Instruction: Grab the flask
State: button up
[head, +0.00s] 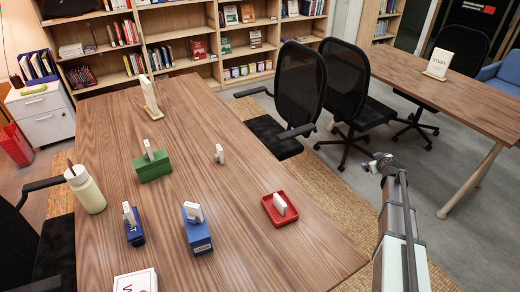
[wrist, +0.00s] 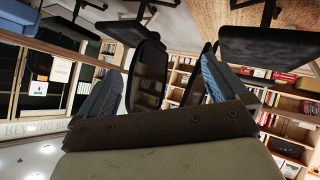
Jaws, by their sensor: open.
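A cream flask (head: 86,190) with a brown piece sticking up from its top stands upright near the left edge of the wooden table (head: 240,240) in the head view. My gripper (head: 378,163) is raised beyond the table's right side in the head view, far from the flask. In the wrist view my gripper (wrist: 162,88) has its two blue-grey fingers apart with nothing held between them. The flask does not show in the wrist view.
Several small white blocks stand on the table, some on a green box (head: 153,167), blue boxes (head: 197,232) and a red tray (head: 281,209). A white sign (head: 151,97) stands at the back. Black chairs (head: 300,85) flank the table.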

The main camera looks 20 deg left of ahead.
jog(key=s+a+r+n+y, duration=0.1)
jog(key=a+r+n, duration=0.15)
jog(key=a, duration=0.85)
jog(key=s+a+r+n, duration=0.15)
jog(key=a+n, duration=0.25)
jog(key=a, duration=0.6)
jog(key=s+a+r+n+y, duration=0.1)
jog(key=a+r+n, duration=0.2)
jog(key=a, duration=0.8)
jog(key=s+a+r+n+y, duration=0.1)
jog(key=s+a+r+n, duration=0.2)
jog(key=a, duration=0.5)
jog(key=s+a+r+n+t+y, duration=0.1)
jog(key=s+a+n, duration=0.1)
jog(key=s+a, duration=0.5)
jog(key=s+a+r+n, duration=0.2)
jog(key=s+a+n, duration=0.1)
jog(key=a, duration=0.7)
jog(key=n+g+y, duration=0.1)
jog(key=n+y, duration=0.6)
jog(key=n, duration=0.9)
send_near(84, 184)
jog(key=w, duration=0.3)
jog(key=s+a+f+n+t, duration=0.2)
jog(key=s+f+n+t, duration=0.1)
jog(key=s+f, duration=0.2)
jog(key=shift+n, duration=0.25)
jog(key=x, duration=1.4)
jog(key=shift+a+f, duration=0.1)
jog(key=shift+f, duration=0.2)
